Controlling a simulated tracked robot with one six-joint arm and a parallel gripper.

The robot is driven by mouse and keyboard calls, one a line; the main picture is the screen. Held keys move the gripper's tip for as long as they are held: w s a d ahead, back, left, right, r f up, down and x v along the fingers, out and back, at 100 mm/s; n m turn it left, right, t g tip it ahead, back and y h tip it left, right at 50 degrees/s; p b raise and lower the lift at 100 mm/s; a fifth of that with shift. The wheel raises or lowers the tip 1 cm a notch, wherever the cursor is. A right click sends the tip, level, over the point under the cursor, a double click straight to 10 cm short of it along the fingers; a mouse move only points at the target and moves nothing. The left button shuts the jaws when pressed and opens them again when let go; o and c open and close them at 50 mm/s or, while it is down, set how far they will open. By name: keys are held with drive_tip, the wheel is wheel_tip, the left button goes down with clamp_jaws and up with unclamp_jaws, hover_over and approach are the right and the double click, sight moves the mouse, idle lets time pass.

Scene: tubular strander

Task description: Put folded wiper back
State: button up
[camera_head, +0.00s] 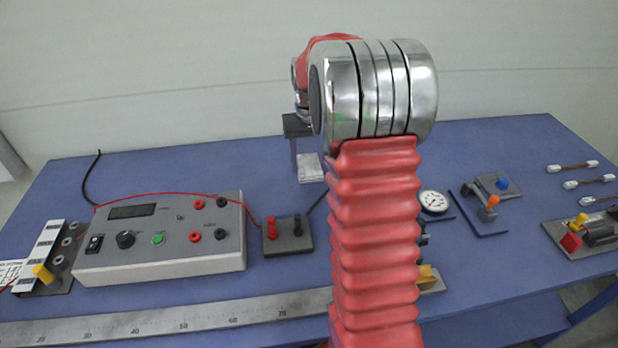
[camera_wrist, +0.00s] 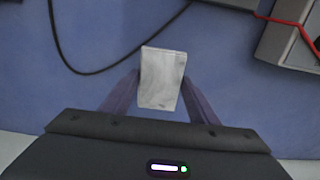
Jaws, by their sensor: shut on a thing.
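The folded wiper (camera_wrist: 163,70) is a small pale grey-white rectangle in the wrist view. My gripper (camera_wrist: 162,88) is shut on it, with one dark finger along each long side. In the head view the wiper (camera_head: 311,168) shows beside a finger of my gripper (camera_head: 298,165), near the back of the blue bench. I cannot tell whether the wiper touches the bench top or is a little above it.
A grey instrument box (camera_head: 165,240) with a red lead and black cable stands to the left. A small terminal block (camera_head: 288,236) is close in front. A steel ruler (camera_head: 170,322) lies along the front. A dial gauge (camera_head: 433,202) is to the right.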

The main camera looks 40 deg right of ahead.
sight(309, 185)
drive_tip(key=shift+f, duration=0.35)
drive_tip(key=shift+f, duration=0.1)
drive_tip(key=shift+f, duration=2.4)
drive_tip(key=o, duration=1)
drive_tip(key=shift+f, duration=0.1)
wheel_tip(309, 185, up, 12)
drive_tip(key=shift+r, duration=0.1)
